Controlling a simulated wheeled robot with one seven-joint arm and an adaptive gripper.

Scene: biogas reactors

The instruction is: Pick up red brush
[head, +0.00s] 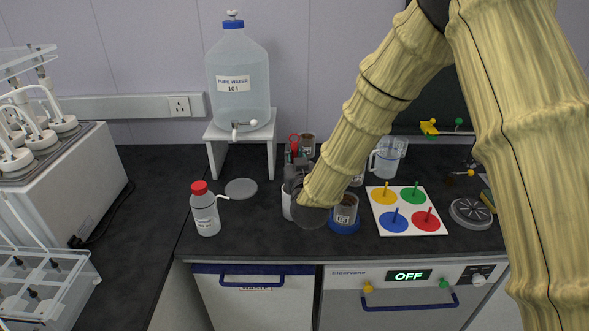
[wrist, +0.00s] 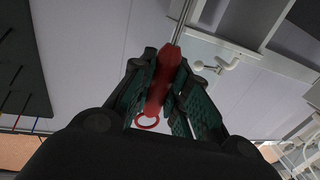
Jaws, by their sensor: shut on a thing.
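The red brush (wrist: 163,82) shows in the wrist view with its red handle between my gripper's two fingers (wrist: 160,88). A red ring hangs at the handle's end, and a thin metal stem runs up past the fingertips. My gripper is shut on the handle. In the head view the red brush (head: 294,138) shows as a small red loop above my gripper (head: 293,160), near the white water stand. My arm hides much of the gripper there, and the brush's bristles cannot be made out.
A water tank (head: 239,75) on a white stand (head: 243,128) is close behind on the left. A red-capped wash bottle (head: 205,210) stands front left. Jars (head: 345,209) stand near my arm. A board with coloured discs (head: 405,188) lies to the right.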

